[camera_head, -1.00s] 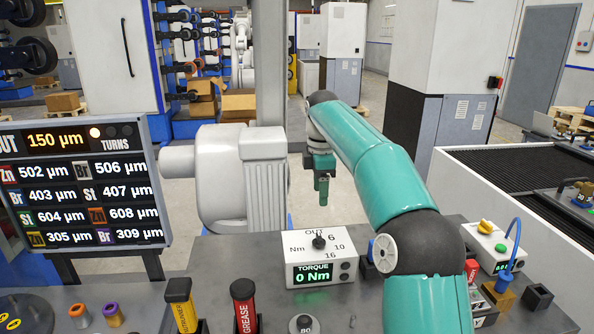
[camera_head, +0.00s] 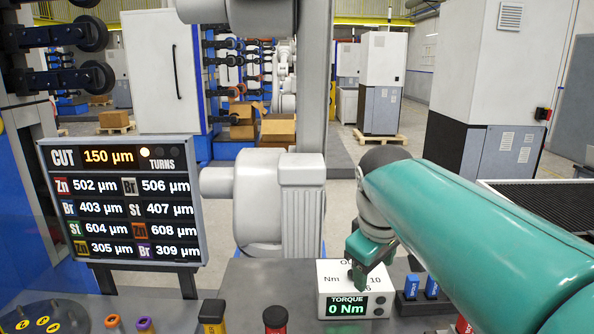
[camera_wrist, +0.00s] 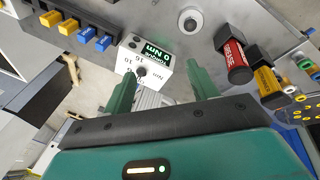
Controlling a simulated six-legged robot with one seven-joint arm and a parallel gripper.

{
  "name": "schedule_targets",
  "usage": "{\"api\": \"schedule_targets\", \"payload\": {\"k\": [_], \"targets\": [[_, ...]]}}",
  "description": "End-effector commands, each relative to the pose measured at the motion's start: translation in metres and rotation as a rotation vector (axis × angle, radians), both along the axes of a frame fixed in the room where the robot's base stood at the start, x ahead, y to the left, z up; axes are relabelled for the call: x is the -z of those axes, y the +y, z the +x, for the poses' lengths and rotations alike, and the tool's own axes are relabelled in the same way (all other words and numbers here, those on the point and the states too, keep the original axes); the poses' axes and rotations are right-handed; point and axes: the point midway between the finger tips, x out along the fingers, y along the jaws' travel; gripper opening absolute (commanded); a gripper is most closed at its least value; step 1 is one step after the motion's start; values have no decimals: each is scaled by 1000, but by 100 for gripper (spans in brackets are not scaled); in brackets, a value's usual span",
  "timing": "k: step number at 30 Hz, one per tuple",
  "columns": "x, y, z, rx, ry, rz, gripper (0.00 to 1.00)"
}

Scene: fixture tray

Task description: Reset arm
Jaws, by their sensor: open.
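My teal arm reaches in from the right in the head view. My gripper (camera_head: 358,278) points down and overlaps the white torque box (camera_head: 330,282) in that view, hiding part of its top and dial. The box's display reads "TORQUE 0 Nm". In the wrist view, my gripper's two green fingers (camera_wrist: 161,70) are apart. The torque box (camera_wrist: 150,66) shows between and beyond the fingertips, with its dark knob in the gap. Nothing is held. I cannot tell whether a finger touches the box.
A display board (camera_head: 122,200) reading "CUT 150 µm" stands at left. A large white machine (camera_head: 262,205) stands behind the bench.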

Motion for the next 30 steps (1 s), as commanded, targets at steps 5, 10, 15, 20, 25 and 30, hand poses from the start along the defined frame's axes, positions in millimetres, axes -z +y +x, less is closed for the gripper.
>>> {"api": "schedule_targets", "payload": {"k": [5,10,15,20,25,30], "targets": [[18,-7,-50,171,-72,74,58],[43,-14,-93,335,-134,162,58],[73,-19,-130,488,-188,263,58],[94,-21,-151,582,-214,331,58],[100,-21,-156,608,-221,351,58],[100,-21,-156,608,-220,350,58]]}}
